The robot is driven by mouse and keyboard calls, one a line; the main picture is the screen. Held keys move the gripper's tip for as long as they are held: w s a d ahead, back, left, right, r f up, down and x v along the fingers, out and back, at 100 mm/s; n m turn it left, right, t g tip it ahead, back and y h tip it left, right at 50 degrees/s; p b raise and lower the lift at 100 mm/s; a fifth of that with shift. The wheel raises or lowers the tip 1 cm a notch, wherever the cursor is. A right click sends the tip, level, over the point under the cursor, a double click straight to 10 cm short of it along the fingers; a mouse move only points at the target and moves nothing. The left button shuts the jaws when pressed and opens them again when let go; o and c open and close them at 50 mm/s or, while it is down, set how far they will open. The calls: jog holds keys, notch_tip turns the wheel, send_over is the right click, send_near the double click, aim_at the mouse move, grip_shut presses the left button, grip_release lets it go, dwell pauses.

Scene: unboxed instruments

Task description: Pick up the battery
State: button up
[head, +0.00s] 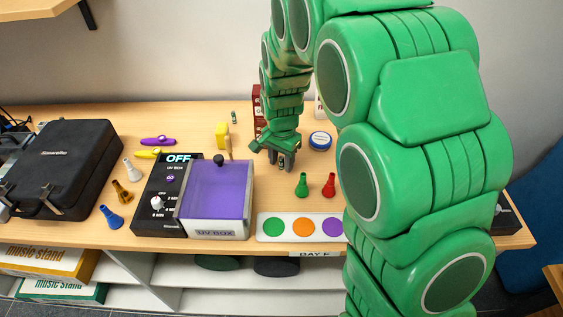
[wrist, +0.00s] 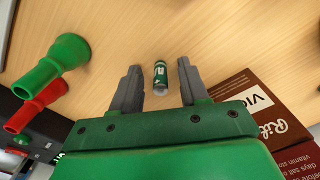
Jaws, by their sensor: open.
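A small green-and-silver battery (wrist: 160,76) is on the wooden table, between the two grey fingers of my gripper (wrist: 159,68) in the wrist view. Gaps show on both sides of it, so the fingers look apart from it. In the head view my gripper (head: 282,164) points down at the table, with the battery partly hidden between its fingers. My gripper is open and empty. A second small battery-like cylinder (head: 234,117) stands farther back on the table.
Green (head: 302,185) and red (head: 329,185) mouthpieces stand close on the right. A blue-and-white round tin (head: 320,141) is behind them. A brown box (wrist: 245,105) is near one finger. A purple UV box (head: 215,195) stands left, a colour-dot strip (head: 287,228) in front.

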aim_at(281, 156)
grip_shut()
dwell(0.3)
jog(key=shift+w+r, duration=0.1)
jog(key=shift+r, duration=0.45)
notch_tip(281, 156, up, 2)
jog(key=shift+r, duration=0.15)
jog(key=s+d+r, duration=0.3)
jog(key=s+r, duration=0.6)
jog(key=s, duration=0.4)
jog(key=shift+s+d+r, duration=0.3)
jog(key=shift+d+r, duration=0.05)
jog(key=shift+d, duration=0.05)
